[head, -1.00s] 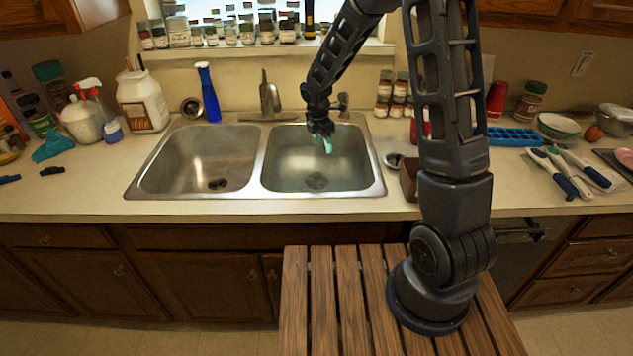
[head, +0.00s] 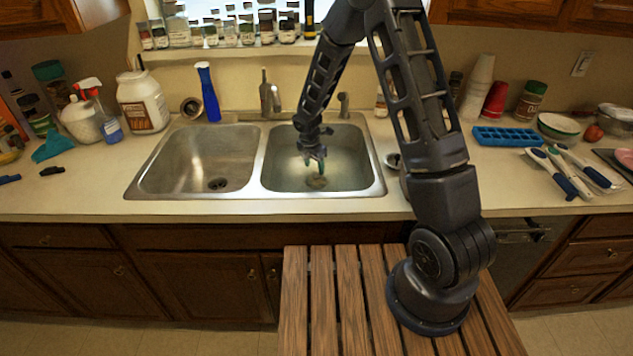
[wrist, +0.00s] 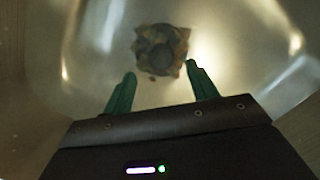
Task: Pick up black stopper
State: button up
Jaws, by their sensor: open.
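A dark round piece (wrist: 158,47) with a patchy brown and grey rim lies on the floor of the right basin. It looks like the black stopper at the drain, but the view is too dim to tell stopper from drain. It shows in the head view (head: 317,182) as a small dark spot. My gripper (head: 315,167) points down inside the right basin, above this piece. In the wrist view its two green fingers (wrist: 160,70) are apart and empty, with the piece just beyond the tips and roughly centred between them.
The steel walls of the right basin (head: 352,165) surround my gripper. The faucet (head: 269,97) stands behind, and a divider separates the left basin (head: 190,160). A blue bottle (head: 208,92) stands behind the left basin. A blue ice tray (head: 510,137) lies on the right counter.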

aim_at(316, 174)
jog(key=f, duration=0.4)
jog(key=shift+w+d+f, duration=0.35)
jog(key=shift+d, duration=0.05)
jog(key=shift+c, duration=0.5)
jog(key=c, duration=1)
